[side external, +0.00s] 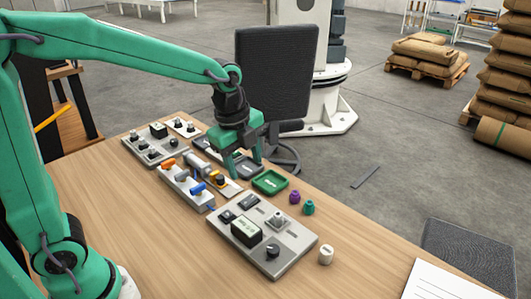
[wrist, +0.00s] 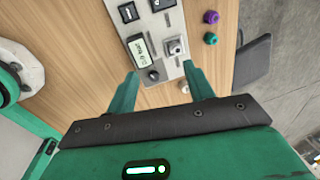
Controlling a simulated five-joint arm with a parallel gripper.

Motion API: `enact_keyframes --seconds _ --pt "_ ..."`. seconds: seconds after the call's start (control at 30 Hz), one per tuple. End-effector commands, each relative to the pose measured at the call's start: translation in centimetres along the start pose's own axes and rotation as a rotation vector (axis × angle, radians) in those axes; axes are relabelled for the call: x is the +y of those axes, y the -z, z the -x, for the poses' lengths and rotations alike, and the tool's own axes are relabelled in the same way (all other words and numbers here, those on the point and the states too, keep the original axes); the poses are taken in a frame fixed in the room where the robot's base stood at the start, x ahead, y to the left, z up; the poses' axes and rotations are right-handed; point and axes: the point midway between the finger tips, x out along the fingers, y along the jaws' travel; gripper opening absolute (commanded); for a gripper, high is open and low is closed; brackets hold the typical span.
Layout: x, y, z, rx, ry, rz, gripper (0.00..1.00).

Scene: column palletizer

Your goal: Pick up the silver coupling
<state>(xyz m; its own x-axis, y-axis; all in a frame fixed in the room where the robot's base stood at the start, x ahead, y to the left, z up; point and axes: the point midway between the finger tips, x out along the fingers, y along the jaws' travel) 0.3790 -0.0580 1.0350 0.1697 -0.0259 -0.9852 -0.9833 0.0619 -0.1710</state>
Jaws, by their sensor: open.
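A small silver piece (side external: 277,220) sits on the grey panel (side external: 285,262) at the front of the table and looks like the coupling, though I cannot be sure. It also shows in the wrist view (wrist: 174,46), upright beside the display box. My gripper (side external: 244,170) is open, fingers pointing down, over the far part of the table, behind and left of that piece in the side view. In the wrist view my gripper (wrist: 160,73) has its fingers spread, with nothing held between them. The silver piece lies beyond the fingertips there.
A display box (side external: 246,231) and a black knob (side external: 273,250) stand on the panel. A green tray (side external: 270,182), purple piece (side external: 294,197), teal piece (side external: 308,207) and cream cylinder (side external: 326,255) are nearby. A rack (side external: 185,190) holds coloured parts. The front left tabletop is clear.

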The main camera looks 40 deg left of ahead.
Motion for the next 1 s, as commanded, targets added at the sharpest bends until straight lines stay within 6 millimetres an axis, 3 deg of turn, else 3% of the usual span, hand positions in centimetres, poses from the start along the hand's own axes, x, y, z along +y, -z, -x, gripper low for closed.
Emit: enact_keyframes --seconds 0.3,0.5,0.7,1.0 --pt "-3.5 2.4 -5.5 0.020 -0.102 -0.499 0.52" --pt "-4.8 3.6 -8.6 0.046 -0.148 -0.756 0.52" --pt "-5.3 4.2 -10.1 0.061 -0.167 -0.877 0.52" --pt "-5.2 4.2 -10.7 0.063 -0.169 -0.890 0.52"
